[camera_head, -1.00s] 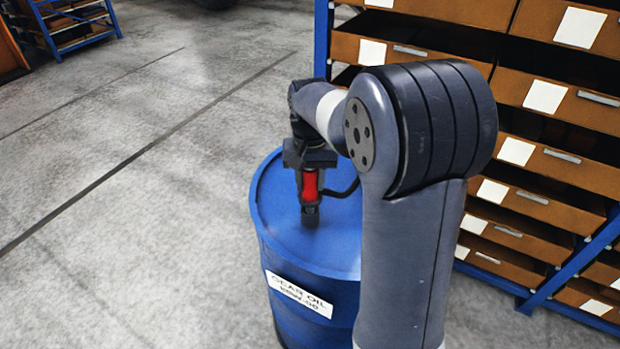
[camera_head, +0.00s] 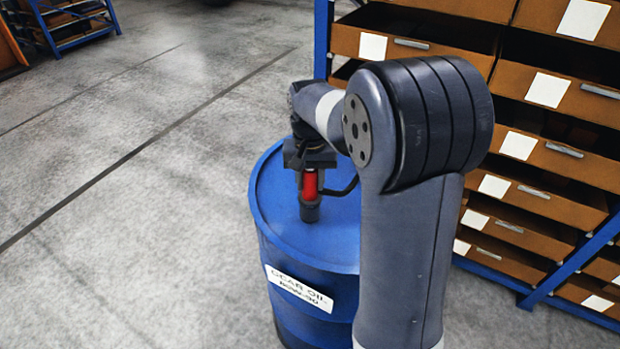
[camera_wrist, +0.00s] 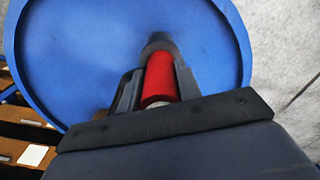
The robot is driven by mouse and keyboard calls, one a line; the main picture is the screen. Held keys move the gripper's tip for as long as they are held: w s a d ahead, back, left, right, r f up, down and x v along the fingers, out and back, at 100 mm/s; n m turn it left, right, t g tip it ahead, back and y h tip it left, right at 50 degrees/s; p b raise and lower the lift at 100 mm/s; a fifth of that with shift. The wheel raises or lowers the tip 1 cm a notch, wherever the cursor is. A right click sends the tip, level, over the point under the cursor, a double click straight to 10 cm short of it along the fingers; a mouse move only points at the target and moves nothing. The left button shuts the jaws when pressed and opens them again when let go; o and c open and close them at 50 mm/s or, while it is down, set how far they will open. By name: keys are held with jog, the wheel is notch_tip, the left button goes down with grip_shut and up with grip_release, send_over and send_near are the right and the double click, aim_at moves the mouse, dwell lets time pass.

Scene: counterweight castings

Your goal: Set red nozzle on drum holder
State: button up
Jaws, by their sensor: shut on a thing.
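The red nozzle (camera_head: 310,184) is upright above the top of the blue drum (camera_head: 270,205). My gripper (camera_head: 311,182) is shut on it from above. In the wrist view the nozzle (camera_wrist: 160,78) sits between the two fingers of my gripper (camera_wrist: 159,88). A short dark cylindrical piece (camera_head: 310,212) lies directly below the red part, at the drum lid. It also shows at the nozzle's far end in the wrist view (camera_wrist: 158,44). I cannot tell whether this is the drum holder or the nozzle's own dark end. The contact there is not clear.
A shelf rack with brown bins (camera_head: 540,150) and blue posts stands close on the right. The drum lid around the nozzle looks clear. Open grey floor (camera_head: 120,200) lies to the left. A blue rack (camera_head: 70,25) stands at the far upper left.

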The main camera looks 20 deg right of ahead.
jog(key=shift+f+b, duration=0.4)
jog(key=shift+f, duration=0.25)
jog(key=o, duration=1)
notch_tip(320, 180, up, 11)
jog(key=shift+f+b, duration=0.1)
jog(key=shift+b, duration=0.2)
notch_tip(320, 180, down, 10)
jog(key=shift+f+p, duration=0.25)
jog(key=shift+p, duration=0.25)
jog(key=shift+r, duration=0.2)
